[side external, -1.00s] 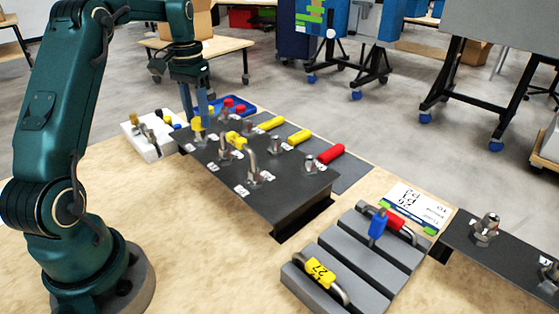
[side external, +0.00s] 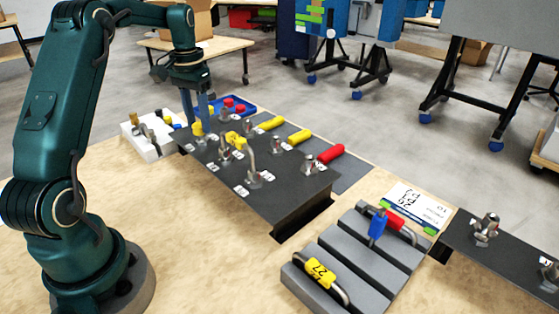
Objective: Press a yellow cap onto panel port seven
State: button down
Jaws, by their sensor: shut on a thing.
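The dark panel (side external: 255,207) stands raised on the wooden table, with metal ports and small white number labels. My gripper (side external: 201,119) points down over the panel's far left part. It is shut on a small yellow cap (side external: 197,129), which is right at a port there. The fingers partly hide the cap, and I cannot tell whether it is fully seated. The port numbers are too small to read, so I cannot pick out port seven.
A bent metal tube with a yellow label (side external: 234,138) rises from the panel near my gripper. A blue tray (side external: 238,103) with red caps lies behind. Yellow and red cylinders (side external: 331,153) lie on a grey mat. A white block (side external: 147,151) stands left. A grey slotted rack (side external: 344,254) is at front right.

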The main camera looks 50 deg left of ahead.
jog(key=shift+f, duration=0.4)
jog(key=shift+c, duration=1.8)
grip_release()
jog(key=shift+r, duration=2.6)
jog(key=shift+d, duration=0.1)
